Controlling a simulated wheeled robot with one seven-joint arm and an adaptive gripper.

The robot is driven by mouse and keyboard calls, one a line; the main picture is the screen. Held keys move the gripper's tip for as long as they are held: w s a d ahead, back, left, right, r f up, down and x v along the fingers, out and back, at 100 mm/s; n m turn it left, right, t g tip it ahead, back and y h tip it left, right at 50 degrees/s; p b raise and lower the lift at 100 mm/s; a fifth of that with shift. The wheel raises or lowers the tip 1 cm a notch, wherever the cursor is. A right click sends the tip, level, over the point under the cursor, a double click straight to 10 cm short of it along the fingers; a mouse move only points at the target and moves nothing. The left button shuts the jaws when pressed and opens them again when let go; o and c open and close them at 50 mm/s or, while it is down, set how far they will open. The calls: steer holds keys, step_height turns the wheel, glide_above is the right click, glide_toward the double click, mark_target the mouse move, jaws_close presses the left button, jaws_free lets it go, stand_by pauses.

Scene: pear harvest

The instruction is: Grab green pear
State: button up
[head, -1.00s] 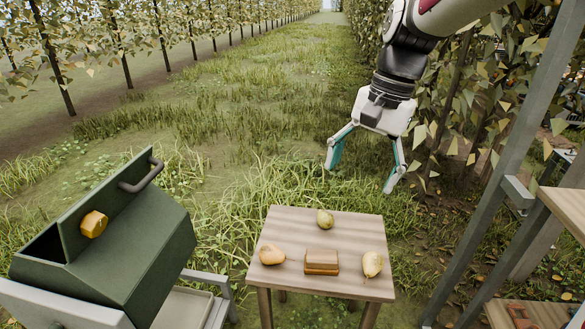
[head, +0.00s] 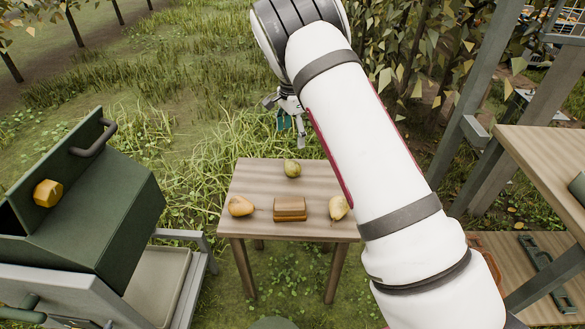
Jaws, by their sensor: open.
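The green pear (head: 292,168) stands near the far edge of the small wooden table (head: 262,180). My gripper (head: 291,128) is beyond the table's far edge, above the grass in the picture. It is open and nothing shows in it. The gripper appears apart from the pear.
A yellow-orange fruit (head: 240,206), a brown block (head: 290,208) and a pale yellow pear (head: 339,208) also lie on the table. A green box with a handle (head: 105,200) stands left. Wooden shelves (head: 540,165) stand right. Grass lies beyond.

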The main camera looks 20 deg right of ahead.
mark_target(291, 161)
step_height(291, 161, down, 13)
steer(key=b, duration=0.3)
steer(key=shift+a+f+b, duration=0.1)
steer(key=shift+f+b, duration=0.1)
steer(key=shift+b, duration=0.2)
steer(key=c, duration=1.3)
steer(key=shift+r, duration=0.15)
